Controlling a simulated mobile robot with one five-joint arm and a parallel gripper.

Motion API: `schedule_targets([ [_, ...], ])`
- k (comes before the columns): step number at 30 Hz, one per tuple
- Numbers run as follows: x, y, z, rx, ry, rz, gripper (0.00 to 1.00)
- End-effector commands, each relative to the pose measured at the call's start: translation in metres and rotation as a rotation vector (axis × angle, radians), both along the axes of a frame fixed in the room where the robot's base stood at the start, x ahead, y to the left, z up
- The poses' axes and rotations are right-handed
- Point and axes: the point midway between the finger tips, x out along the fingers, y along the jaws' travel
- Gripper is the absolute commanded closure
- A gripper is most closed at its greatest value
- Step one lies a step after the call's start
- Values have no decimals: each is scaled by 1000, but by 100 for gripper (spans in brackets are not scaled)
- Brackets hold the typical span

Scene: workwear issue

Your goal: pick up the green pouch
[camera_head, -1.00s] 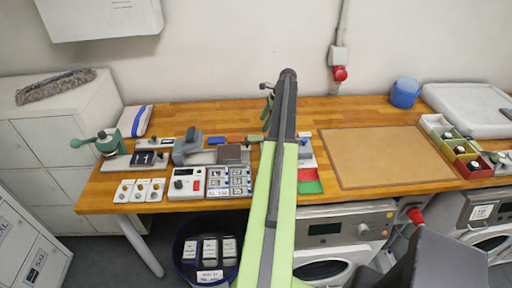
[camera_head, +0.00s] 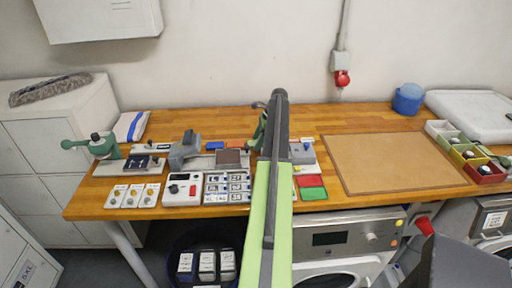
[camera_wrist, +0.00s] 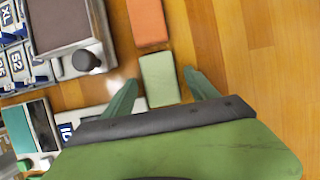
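In the wrist view a pale green pouch (camera_wrist: 158,70) lies flat on the wooden bench, its near end reaching between the two green fingertips of my gripper (camera_wrist: 161,84). The fingers stand apart, one on each side, with a gap to the pouch; nothing is held. I cannot tell how high the fingertips are above the bench. In the head view my arm hides most of the gripper and the area of the green pouch.
An orange pouch (camera_wrist: 148,22) lies just beyond the green one. A blue pouch (camera_head: 214,146) lies further left. A brown-topped device (camera_wrist: 62,25) stands left of the fingers. Bare bench (camera_wrist: 245,60) is right of them. A tan mat (camera_head: 395,165) lies further right.

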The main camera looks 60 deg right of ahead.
Motion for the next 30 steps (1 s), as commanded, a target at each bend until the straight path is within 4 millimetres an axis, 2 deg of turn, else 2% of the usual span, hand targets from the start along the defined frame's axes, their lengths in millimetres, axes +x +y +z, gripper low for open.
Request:
schedule_targets([
  [2,0,0,0,0,0,0,45],
  [13,-1,-1,0,0,0,-1,93],
  [23,-2,-1,5,0,0,-2,95],
  [30,-2,-1,36,0,0,-3,95],
])
